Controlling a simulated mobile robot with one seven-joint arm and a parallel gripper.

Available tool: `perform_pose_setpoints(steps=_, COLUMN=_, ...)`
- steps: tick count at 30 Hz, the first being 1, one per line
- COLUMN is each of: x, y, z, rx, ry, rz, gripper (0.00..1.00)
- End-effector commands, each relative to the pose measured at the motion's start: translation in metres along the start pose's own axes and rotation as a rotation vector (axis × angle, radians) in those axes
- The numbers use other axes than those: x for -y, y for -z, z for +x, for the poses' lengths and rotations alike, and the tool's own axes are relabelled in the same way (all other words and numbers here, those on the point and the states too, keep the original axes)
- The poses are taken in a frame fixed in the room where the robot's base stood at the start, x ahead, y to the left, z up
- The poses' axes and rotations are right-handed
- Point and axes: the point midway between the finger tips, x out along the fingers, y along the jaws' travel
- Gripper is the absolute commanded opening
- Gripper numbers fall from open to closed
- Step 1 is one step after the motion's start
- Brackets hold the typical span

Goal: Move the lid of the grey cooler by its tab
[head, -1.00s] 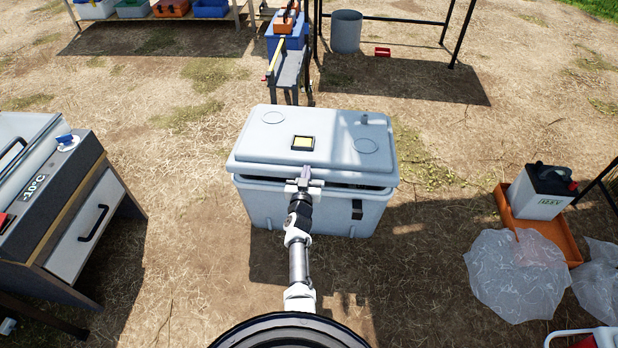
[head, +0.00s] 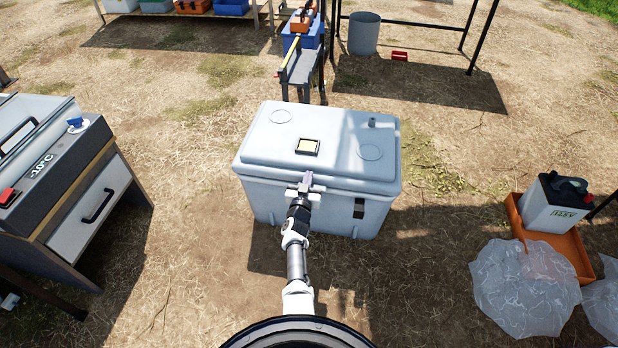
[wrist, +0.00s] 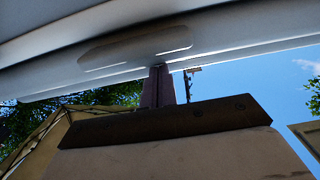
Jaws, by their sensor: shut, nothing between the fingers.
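The grey cooler (head: 285,208) stands on the ground in front of me in the head view. Its lid (head: 330,137) lies over the box, and the dark gap seen earlier along the front rim no longer shows. My gripper (head: 305,180) is at the front edge of the lid, left of a dark latch (head: 359,208). In the wrist view my gripper's fingers (wrist: 158,85) are together, with their tips at the underside of the pale lid edge (wrist: 230,48). A flat tab-like piece (wrist: 135,48) shows there above the fingers. Whether the fingers touch it I cannot tell.
A freezer unit (head: 70,190) reading -10°C stands at the left. At the right are an orange tray (head: 575,245) with a white container (head: 550,205) and clear plastic bags (head: 525,285). A narrow bench (head: 300,70) stands behind the cooler. Bare ground surrounds the cooler.

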Motion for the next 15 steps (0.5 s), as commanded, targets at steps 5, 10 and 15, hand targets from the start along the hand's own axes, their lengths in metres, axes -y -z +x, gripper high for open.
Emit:
perform_pose_setpoints(steps=5, x=0.0, y=-0.016, z=-0.017, rx=0.036, ry=0.007, rz=-0.003, gripper=0.0)
perform_pose_setpoints(steps=10, x=0.001, y=-0.008, z=-0.04, rx=0.03, ry=0.008, rz=-0.004, gripper=0.0)
perform_pose_setpoints(steps=15, x=0.0, y=-0.001, z=-0.062, rx=0.014, ry=0.004, rz=-0.001, gripper=0.0)
